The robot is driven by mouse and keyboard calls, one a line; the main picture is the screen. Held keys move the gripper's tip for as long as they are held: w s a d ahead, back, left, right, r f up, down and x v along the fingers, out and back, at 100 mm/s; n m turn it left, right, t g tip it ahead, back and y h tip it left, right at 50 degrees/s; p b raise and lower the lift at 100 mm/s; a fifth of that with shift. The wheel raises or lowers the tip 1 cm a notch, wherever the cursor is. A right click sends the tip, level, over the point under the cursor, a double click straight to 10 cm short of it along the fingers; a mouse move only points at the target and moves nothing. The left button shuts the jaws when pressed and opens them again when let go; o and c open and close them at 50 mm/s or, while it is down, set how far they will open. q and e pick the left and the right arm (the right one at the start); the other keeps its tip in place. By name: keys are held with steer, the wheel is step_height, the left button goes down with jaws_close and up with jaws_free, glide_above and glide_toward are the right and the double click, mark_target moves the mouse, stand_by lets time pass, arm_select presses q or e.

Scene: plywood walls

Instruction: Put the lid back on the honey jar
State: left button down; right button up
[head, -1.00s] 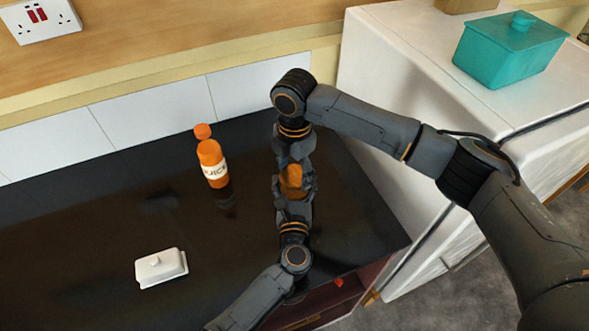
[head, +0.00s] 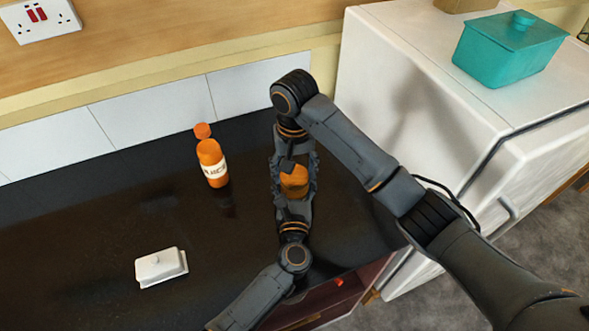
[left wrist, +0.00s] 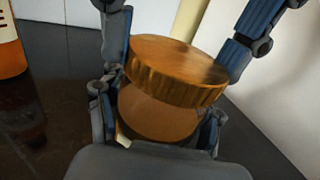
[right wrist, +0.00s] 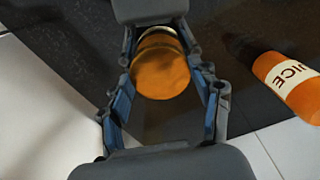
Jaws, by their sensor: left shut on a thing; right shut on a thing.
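The honey jar (left wrist: 158,115) is an amber jar with a wood-brown lid (left wrist: 178,62) over its mouth. My left gripper (head: 293,200) is shut on the jar from the front. My right gripper (head: 292,165) comes from the back side and is shut on the lid, its fingers on either side of it. In the right wrist view the lid's round top (right wrist: 160,68) faces the camera. In the head view the grippers partly hide the jar (head: 294,183).
An orange juice bottle (head: 212,163) stands on the dark counter (head: 90,225) to the left. A white butter dish (head: 161,266) sits at front left. A teal lidded box (head: 508,50) stands on the white appliance at right. The counter between bottle and dish is clear.

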steer(key=m, duration=0.4)
steer(key=shift+a+f+m, duration=0.1)
steer(key=shift+m, duration=0.3)
steer(key=m, duration=0.3)
steer(key=shift+m, duration=0.4)
steer(key=o, duration=1.3)
steer(key=shift+w, duration=0.1)
steer(key=shift+o, duration=0.2)
steer(key=shift+r, duration=0.55)
step_height(320, 180, up, 11)
